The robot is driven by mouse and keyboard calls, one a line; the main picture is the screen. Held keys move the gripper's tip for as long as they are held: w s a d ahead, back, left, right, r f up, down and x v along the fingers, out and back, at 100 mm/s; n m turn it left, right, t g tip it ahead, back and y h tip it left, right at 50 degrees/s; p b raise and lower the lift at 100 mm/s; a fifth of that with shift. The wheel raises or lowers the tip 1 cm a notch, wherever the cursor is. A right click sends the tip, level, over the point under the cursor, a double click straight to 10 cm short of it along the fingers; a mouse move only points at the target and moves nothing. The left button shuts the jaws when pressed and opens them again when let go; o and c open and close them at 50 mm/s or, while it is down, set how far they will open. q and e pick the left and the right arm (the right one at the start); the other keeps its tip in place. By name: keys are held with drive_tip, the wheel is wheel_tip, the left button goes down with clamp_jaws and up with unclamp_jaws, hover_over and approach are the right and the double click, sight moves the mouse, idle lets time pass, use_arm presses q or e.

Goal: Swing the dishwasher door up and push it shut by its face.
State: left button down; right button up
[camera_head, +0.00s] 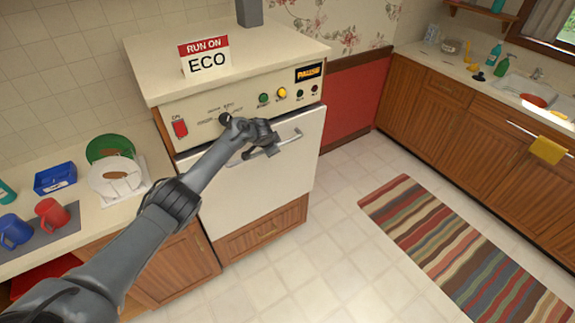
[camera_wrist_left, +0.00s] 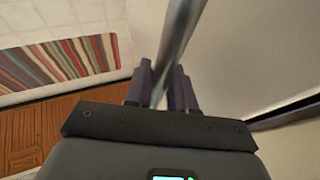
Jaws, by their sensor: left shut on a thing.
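The white dishwasher door (camera_head: 290,170) stands upright, or nearly so, below the control panel (camera_head: 215,118). A thin dark line runs along its top edge, and I cannot tell whether it is fully closed. A metal bar handle (camera_head: 289,141) crosses its upper part. My left gripper (camera_head: 264,150) is at the handle, in front of the door face. In the left wrist view, the handle (camera_wrist_left: 181,35) passes between the fingers of my left gripper (camera_wrist_left: 161,85), which are shut on it. My arm hides part of the door's left side. My right gripper is not in view.
An ECO sign (camera_head: 205,60) stands on the dishwasher's top. The left counter holds plates (camera_head: 113,150), a red mug (camera_head: 51,213) and a blue mug (camera_head: 14,231). A striped rug (camera_head: 455,245) lies at right. The tiled floor before the door is clear.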

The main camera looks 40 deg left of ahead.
use_arm(q)
drive_tip(key=a, duration=0.3)
drive_tip(key=shift+w+a+r+b, duration=0.1)
drive_tip(key=shift+w+a+b, duration=0.2)
drive_tip(key=shift+b, duration=0.1)
drive_tip(key=c, duration=1.3)
unclamp_jaws()
drive_tip(key=shift+o, duration=1.2)
drive_tip(key=shift+w+a+r, duration=0.1)
drive_tip(key=shift+a+r, duration=0.05)
drive_tip(key=shift+a, duration=0.05)
drive_tip(key=shift+d+r, duration=0.1)
drive_tip(key=shift+r, duration=0.05)
